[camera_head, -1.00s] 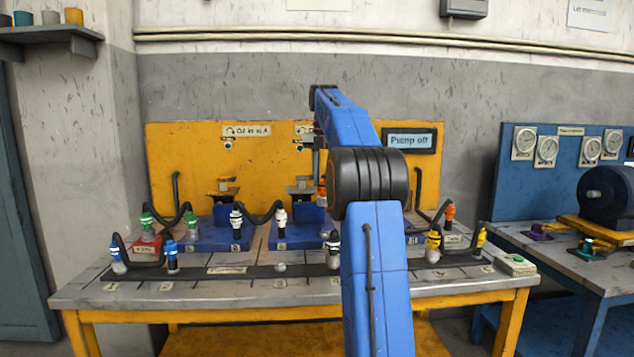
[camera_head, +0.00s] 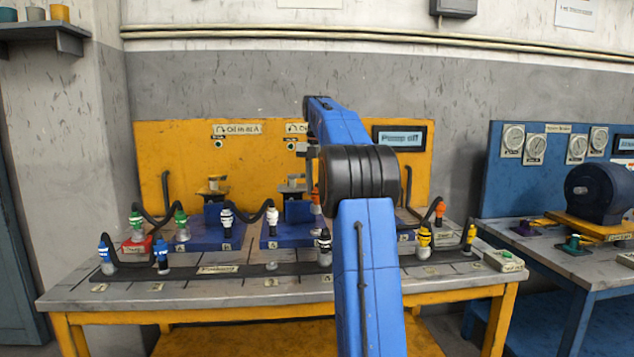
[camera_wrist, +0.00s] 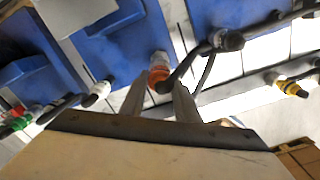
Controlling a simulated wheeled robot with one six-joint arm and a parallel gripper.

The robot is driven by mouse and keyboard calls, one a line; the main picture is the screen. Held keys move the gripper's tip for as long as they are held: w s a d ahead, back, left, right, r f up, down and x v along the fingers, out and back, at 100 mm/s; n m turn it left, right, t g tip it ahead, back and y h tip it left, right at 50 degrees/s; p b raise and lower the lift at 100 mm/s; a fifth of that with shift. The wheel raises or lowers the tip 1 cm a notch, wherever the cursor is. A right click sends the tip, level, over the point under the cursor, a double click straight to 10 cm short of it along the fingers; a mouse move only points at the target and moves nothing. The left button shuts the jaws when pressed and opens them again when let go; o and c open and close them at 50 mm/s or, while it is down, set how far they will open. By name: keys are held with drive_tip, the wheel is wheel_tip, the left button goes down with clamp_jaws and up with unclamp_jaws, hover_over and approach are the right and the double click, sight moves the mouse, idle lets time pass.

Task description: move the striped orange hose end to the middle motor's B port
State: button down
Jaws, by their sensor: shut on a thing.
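My gripper (camera_wrist: 158,95) is shut on the striped orange hose end (camera_wrist: 158,73), which has a pale collar. In the head view the orange hose end (camera_head: 316,195) shows as a small patch left of my arm. It is over the right part of the middle motor's blue base (camera_head: 287,235). In the wrist view it is at the edge of a blue base (camera_wrist: 135,55), and a black hose leads off right. The B port under it is hidden; I cannot tell whether the end touches it.
A white hose end (camera_head: 272,215) stands left of it and a black-and-white one (camera_head: 325,245) in front. Another orange end (camera_head: 440,210) and yellow ends (camera_head: 424,238) stand to the right. My arm hides much of the right motor. The panel display (camera_head: 400,138) reads "Pump off".

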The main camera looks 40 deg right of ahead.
sight(317, 204)
drive_tip(key=shift+f, duration=2.25)
drive_tip(key=shift+f, duration=0.1)
drive_tip(key=shift+f, duration=0.65)
drive_tip(key=c, duration=1.3)
unclamp_jaws()
drive_tip(key=shift+o, duration=0.2)
drive_tip(key=shift+r, duration=3)
drive_tip(key=shift+a+r, duration=0.1)
